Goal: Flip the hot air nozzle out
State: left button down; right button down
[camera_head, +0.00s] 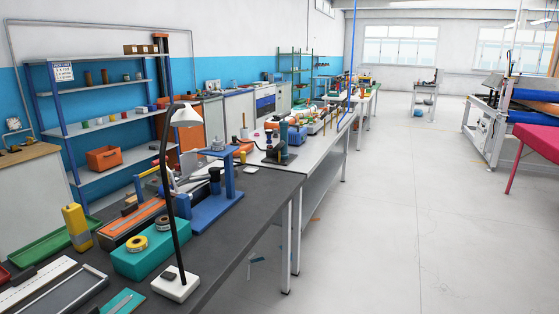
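I cannot pick out a hot air nozzle for certain in the head view. A large machine (487,134) with a pale frame and blue rollers (533,96) stands at the far right, cut off by the picture's edge. Its small parts are too far away to tell apart. A blue stand (214,200) with a column and a top plate is on the dark workbench at the near left. Neither of my grippers shows in the view.
The dark workbench (255,195) fills the near left, with a desk lamp (177,285), a teal box (150,257) and several tools. A white bench continues behind it. A blue-framed shelf (112,126) stands left. A pink-topped table (541,140) is right. The floor (400,220) between is largely clear.

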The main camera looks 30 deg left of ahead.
aim_at(214, 175)
jog(key=i+u, duration=0.2)
jog(key=i, duration=0.55)
jog(key=i+u, duration=0.2)
jog(key=i, duration=0.5)
jog(key=i+u, duration=0.6)
jog(key=u, duration=0.15)
jog(key=i+l+u, duration=0.1)
jog(key=i+u, duration=0.25)
jog(key=i+j+u, duration=0.1)
jog(key=i+u, duration=0.2)
jog(key=u, duration=0.15)
